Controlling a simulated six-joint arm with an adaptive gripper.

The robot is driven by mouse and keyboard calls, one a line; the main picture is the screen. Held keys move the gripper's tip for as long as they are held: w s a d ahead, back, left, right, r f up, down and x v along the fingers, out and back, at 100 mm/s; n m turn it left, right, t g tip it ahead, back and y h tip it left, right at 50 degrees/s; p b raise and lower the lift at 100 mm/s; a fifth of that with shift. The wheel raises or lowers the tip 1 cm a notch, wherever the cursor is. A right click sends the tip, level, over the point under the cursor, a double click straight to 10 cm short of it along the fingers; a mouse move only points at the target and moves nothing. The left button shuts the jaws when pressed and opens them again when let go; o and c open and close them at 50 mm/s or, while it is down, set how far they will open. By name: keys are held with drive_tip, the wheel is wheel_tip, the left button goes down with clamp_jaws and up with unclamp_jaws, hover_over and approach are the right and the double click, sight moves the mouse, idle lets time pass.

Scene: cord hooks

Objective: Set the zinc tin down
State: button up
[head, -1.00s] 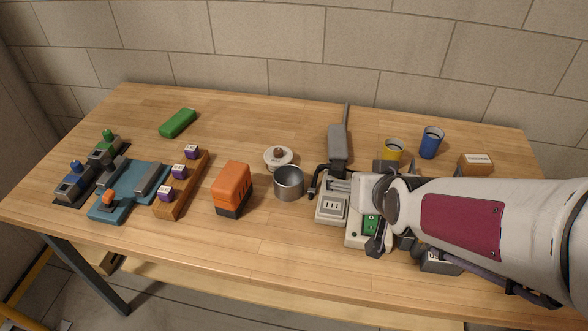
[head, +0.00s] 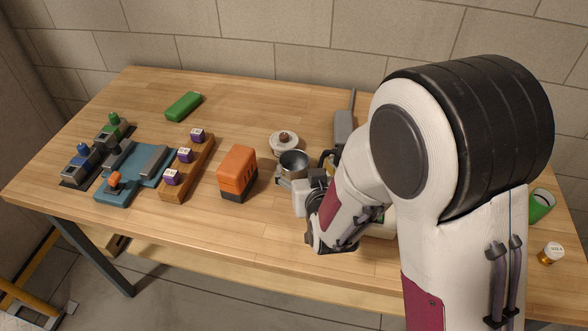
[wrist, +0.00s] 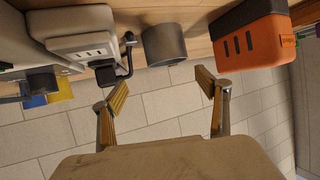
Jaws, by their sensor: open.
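The zinc tin (head: 293,164), a grey open-topped metal cylinder, stands upright on the wooden table. It also shows in the wrist view (wrist: 164,45), above the gap between my fingers. My gripper (wrist: 162,88) is open, with its two tan-padded fingers spread apart and nothing between them. The tin is apart from the fingers. In the head view my arm hides most of the area right of the tin, and the fingertips are hard to make out.
A white lid with a brown knob (head: 284,141) lies behind the tin. An orange and black box (head: 237,172) stands left of it. A white unit with slots (wrist: 88,45) and a black hook is close beside it. A green cup (head: 541,205) and orange bottle (head: 551,253) stand far right.

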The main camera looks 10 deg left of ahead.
sight(291, 157)
drive_tip(key=shift+s+a+f+t+y, duration=0.1)
drive_tip(key=shift+a+f+t+y, duration=0.2)
drive_tip(key=shift+a+f, duration=0.65)
drive_tip(key=shift+x, duration=1.3)
drive_tip(key=shift+f, duration=0.1)
drive_tip(key=shift+d+f+x, duration=0.1)
drive_tip(key=shift+f+x, duration=0.05)
drive_tip(key=shift+x, duration=1.1)
drive_tip(key=shift+d+f+x, duration=0.1)
drive_tip(key=shift+x, duration=1.15)
drive_tip(key=c, duration=1.4)
drive_tip(key=shift+r, duration=0.15)
drive_tip(key=shift+c, duration=0.2)
wheel_tip(291, 157, up, 10)
